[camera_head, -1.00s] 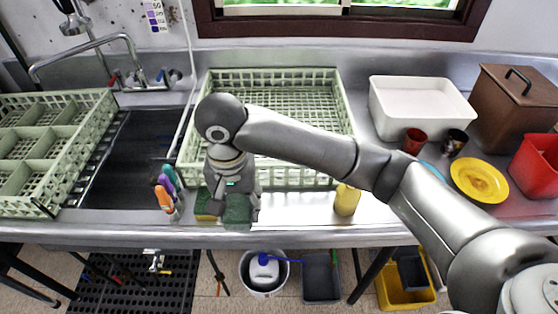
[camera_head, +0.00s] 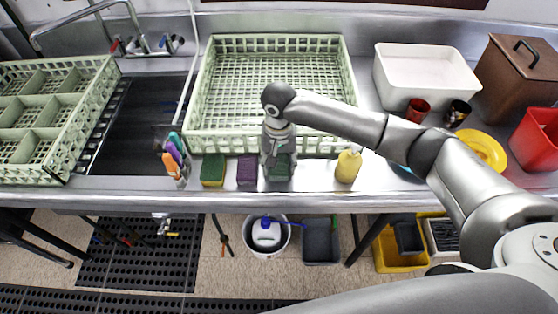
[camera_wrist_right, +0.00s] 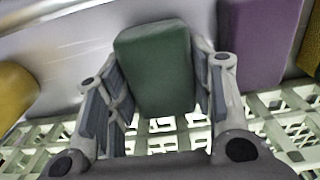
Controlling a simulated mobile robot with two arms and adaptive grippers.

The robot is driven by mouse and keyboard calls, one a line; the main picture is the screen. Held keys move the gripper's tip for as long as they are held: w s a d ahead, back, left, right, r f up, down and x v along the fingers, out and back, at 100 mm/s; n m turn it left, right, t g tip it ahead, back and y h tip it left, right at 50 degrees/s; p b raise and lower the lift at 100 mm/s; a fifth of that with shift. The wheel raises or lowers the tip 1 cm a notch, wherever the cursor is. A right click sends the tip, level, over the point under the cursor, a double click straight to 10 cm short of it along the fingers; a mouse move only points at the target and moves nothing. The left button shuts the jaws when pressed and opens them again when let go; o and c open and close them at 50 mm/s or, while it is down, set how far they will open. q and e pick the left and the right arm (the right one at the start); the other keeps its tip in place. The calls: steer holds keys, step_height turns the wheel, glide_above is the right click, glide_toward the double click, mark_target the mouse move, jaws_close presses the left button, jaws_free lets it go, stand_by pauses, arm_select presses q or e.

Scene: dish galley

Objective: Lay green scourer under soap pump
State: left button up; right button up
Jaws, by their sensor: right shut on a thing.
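The green scourer (camera_head: 281,172) is a dark green block at the front of the steel counter in the head view. My right gripper (camera_head: 278,160) points down over it, partly hiding it. The right wrist view shows the scourer (camera_wrist_right: 155,65) between the fingers of my right gripper (camera_wrist_right: 155,95), which is shut on it. I cannot tell whether the scourer touches the counter. The yellow soap pump (camera_head: 347,168) stands upright to its right, apart from it; a yellow shape at the left of the wrist view is probably the pump (camera_wrist_right: 14,92). My left gripper is not in view.
A purple sponge (camera_head: 247,171) and a yellow-green sponge (camera_head: 213,171) lie to the left. Several coloured bottles (camera_head: 174,157) stand by the sink. A pale green dish rack (camera_head: 197,112) sits behind. A white tub (camera_head: 425,88) and red cup (camera_head: 417,109) stand right.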

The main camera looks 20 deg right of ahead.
steer(key=shift+f, duration=0.4)
steer(key=o, duration=0.8)
steer(key=shift+f, duration=0.1)
